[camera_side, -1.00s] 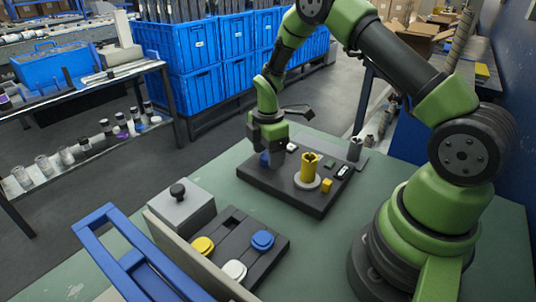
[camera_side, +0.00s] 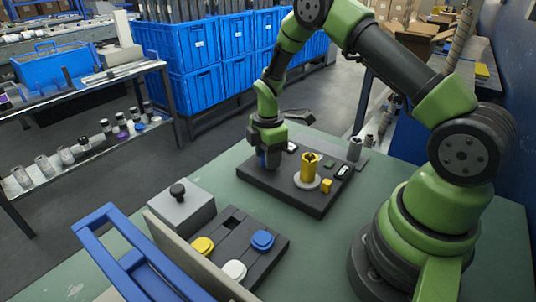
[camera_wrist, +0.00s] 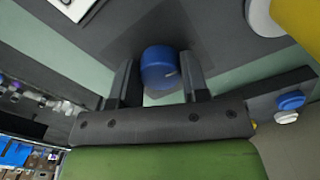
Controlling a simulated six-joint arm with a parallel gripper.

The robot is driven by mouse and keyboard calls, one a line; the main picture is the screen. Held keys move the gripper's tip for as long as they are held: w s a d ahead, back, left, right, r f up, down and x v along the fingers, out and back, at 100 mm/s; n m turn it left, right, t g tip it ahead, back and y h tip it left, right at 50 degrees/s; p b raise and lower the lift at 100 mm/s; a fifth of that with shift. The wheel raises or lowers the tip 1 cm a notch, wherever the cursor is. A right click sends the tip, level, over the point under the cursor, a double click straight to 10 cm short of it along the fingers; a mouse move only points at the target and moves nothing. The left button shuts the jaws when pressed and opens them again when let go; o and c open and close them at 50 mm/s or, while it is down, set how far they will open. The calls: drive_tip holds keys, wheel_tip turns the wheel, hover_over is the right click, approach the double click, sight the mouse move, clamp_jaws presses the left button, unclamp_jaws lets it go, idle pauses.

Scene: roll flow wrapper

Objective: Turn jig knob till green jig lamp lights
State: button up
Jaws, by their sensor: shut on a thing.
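The blue jig knob (camera_wrist: 160,68) stands on the dark jig plate (camera_side: 300,203). In the wrist view it sits between my two fingers, with a small light mark on its side. My gripper (camera_side: 269,160) points down at the plate's far left corner and is shut on the knob, which it mostly hides in the side view. It also shows in the wrist view (camera_wrist: 158,72). A small dark green piece (camera_side: 329,163) lies on the plate; I cannot tell whether it is the jig lamp, and no lit green lamp is clear.
A yellow post (camera_side: 309,166) on a white disc and a yellow block (camera_side: 327,185) stand on the plate near my gripper. A dark panel with yellow, white and blue buttons (camera_side: 262,240) and a grey box (camera_side: 183,208) are in front. Green tabletop is bare between.

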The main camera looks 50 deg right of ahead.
drive_tip(key=m, duration=0.3)
drive_tip(key=shift+m, duration=0.4)
drive_tip(key=m, duration=0.3)
drive_tip(key=shift+m, duration=0.3)
drive_tip(key=m, duration=0.4)
drive_tip(key=shift+m, duration=2.1)
drive_tip(key=o, duration=0.9)
wheel_tip(320, 180, up, 10)
